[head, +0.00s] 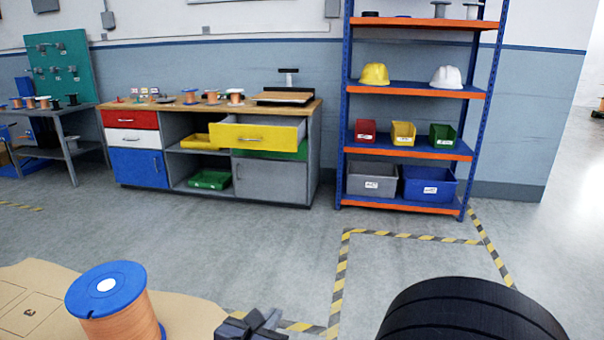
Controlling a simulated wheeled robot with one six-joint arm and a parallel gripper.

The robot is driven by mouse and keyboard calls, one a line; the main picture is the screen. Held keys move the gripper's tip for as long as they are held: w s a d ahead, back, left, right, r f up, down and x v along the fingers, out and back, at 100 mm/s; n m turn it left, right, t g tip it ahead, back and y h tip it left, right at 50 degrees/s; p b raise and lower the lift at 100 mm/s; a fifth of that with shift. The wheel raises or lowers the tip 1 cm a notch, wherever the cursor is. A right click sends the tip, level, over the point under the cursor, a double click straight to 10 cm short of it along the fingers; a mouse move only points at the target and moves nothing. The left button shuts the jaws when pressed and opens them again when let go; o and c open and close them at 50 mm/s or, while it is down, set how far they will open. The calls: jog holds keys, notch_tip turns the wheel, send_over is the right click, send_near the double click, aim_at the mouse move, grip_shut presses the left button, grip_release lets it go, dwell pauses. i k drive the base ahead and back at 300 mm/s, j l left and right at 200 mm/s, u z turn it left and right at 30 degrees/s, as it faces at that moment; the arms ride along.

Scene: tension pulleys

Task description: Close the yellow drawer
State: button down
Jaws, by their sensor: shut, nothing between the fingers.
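The yellow drawer (256,135) is in the workbench (214,104) across the room, at the upper right of its front. It is pulled out, and its open top shows. A silver handle is on its yellow front. My gripper (262,322) is at the bottom edge of the head view, mostly cut off. It is shut and empty, far in front of the workbench and not touching the drawer.
A spool of copper wire (124,319) stands on brown cardboard (38,272) at the lower left. A large black ribbed object (470,312) is at the lower right. A blue and orange shelf (408,150) stands right of the workbench. The floor between is clear.

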aim_at(277, 132)
jog(key=i+l+z, duration=0.1)
jog(key=i+z, duration=0.25)
jog(key=i, duration=1.35)
jog(key=i+j+u, duration=0.35)
jog(key=i, duration=0.55)
jog(key=i+u, duration=0.35)
jog(key=i, duration=0.55)
jog(key=i+j+z, duration=0.1)
jog(key=i+j, duration=0.5)
jog(key=j, duration=0.15)
